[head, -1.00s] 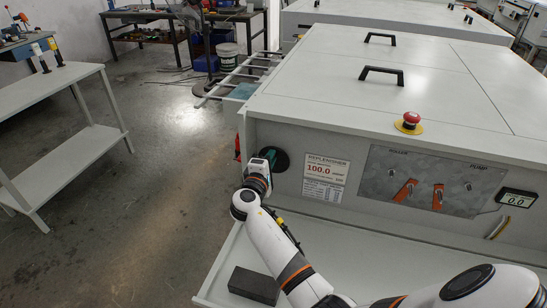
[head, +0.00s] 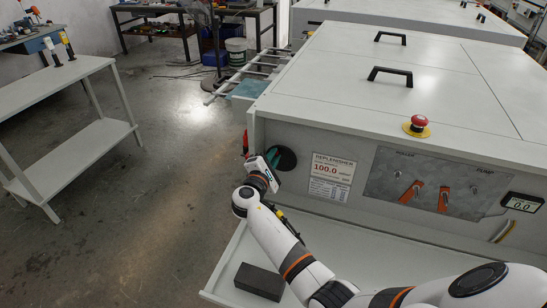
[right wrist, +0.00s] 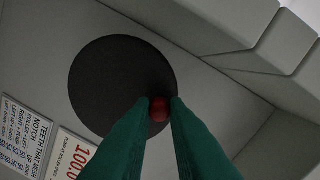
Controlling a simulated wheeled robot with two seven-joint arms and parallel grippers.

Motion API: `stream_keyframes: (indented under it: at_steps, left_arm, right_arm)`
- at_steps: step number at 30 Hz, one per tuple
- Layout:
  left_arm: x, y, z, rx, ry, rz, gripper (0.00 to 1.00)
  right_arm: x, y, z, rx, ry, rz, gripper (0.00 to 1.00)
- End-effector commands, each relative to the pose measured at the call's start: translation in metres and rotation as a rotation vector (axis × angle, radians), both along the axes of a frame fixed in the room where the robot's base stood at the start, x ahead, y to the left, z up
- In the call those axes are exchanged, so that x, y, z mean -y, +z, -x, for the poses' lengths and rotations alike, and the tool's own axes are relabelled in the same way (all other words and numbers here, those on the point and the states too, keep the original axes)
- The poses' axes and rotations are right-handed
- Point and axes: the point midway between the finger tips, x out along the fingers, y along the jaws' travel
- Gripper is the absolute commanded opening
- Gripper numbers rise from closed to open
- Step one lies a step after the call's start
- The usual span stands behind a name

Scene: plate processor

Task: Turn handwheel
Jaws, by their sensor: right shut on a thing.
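The handwheel is a black disc (head: 287,157) on the left part of the machine's front panel. In the right wrist view the disc (right wrist: 105,85) has a small red knob (right wrist: 158,108) near its edge. My right gripper (head: 273,157) reaches up to the wheel from below left, its body tilted. In the right wrist view its green fingers (right wrist: 159,112) are shut on the red knob, one on each side. The gripper hides part of the wheel in the head view. My left gripper is not in view.
Right of the wheel are a label (head: 331,177) and a control panel with orange switches (head: 444,199). A red emergency button (head: 419,122) sits on top. A dark block (head: 259,281) lies on the ledge (head: 232,262) below. A white table (head: 75,135) stands left across open floor.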

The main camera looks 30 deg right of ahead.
Motion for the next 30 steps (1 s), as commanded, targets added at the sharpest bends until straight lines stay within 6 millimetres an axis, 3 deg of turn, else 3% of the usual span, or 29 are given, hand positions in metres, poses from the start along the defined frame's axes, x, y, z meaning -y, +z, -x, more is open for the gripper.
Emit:
stream_keyframes:
  at_steps: [6, 7, 10, 20, 30]
  left_arm:
    - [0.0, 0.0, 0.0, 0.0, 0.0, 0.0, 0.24]
    - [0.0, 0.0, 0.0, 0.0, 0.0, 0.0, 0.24]
    - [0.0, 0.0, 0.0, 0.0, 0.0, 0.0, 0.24]
    - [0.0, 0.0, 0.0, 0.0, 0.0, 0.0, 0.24]
    - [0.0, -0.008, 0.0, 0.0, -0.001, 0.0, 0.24]
  right_arm:
    - [0.001, 0.002, -0.001, 0.005, 0.0, 0.002, 0.0]
    - [0.001, 0.002, -0.001, 0.005, 0.0, 0.002, 0.19]
    - [0.0, 0.002, -0.001, 0.004, 0.0, 0.0, 0.35]
    - [-0.002, 0.0, 0.001, 0.002, 0.001, -0.001, 0.36]
    - [-0.047, 0.0, 0.039, 0.002, 0.002, -0.004, 0.36]
